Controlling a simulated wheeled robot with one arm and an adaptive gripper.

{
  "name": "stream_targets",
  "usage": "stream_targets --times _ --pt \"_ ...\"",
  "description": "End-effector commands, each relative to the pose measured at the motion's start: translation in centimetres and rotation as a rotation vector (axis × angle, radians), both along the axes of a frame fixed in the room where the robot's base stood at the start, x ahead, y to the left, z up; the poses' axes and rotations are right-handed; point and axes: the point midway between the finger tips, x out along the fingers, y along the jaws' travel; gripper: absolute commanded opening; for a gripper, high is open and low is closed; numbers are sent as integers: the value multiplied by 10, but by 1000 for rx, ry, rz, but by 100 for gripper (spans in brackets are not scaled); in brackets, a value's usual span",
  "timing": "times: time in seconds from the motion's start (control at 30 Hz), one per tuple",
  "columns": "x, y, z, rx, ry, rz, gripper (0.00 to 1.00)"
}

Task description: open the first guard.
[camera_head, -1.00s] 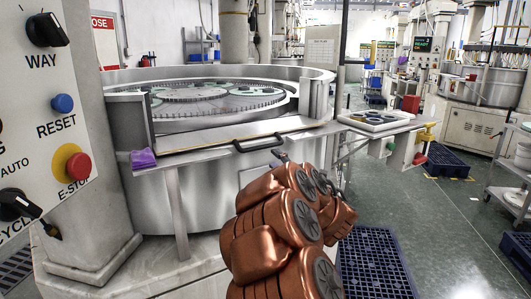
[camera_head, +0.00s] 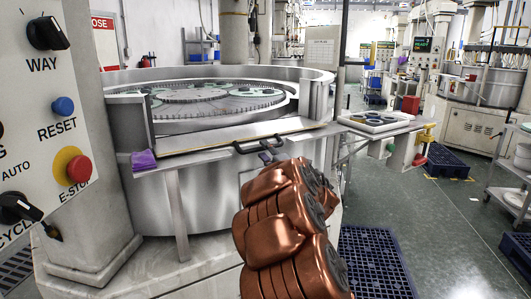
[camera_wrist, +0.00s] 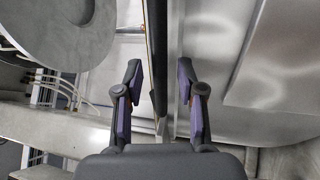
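The guard (camera_head: 205,154) is the pale metal panel along the front of the round lapping machine; it looks shut. Its dark handle (camera_head: 257,145) is on its front edge, right of centre. My gripper (camera_head: 267,157) is just below and right of the handle in the head view, mostly hidden behind my copper-coloured arm. In the wrist view my gripper (camera_wrist: 160,75) is open. Its two fingers stand apart on either side of a long dark bar, probably the handle (camera_wrist: 156,50). I see no clear contact between the fingers and the bar.
A control panel (camera_head: 40,120) with an emergency stop (camera_head: 78,168) stands close on the left. A side table (camera_head: 375,123) stands right of the machine.

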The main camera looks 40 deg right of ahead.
Motion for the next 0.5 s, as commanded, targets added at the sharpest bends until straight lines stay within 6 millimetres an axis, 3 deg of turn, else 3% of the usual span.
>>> stream_targets --times 0.03,0.33,0.5 --pt "0 0 0 0 0 0 31" --pt "0 0 0 0 0 -1 0" --pt "0 0 0 0 0 -1 0"
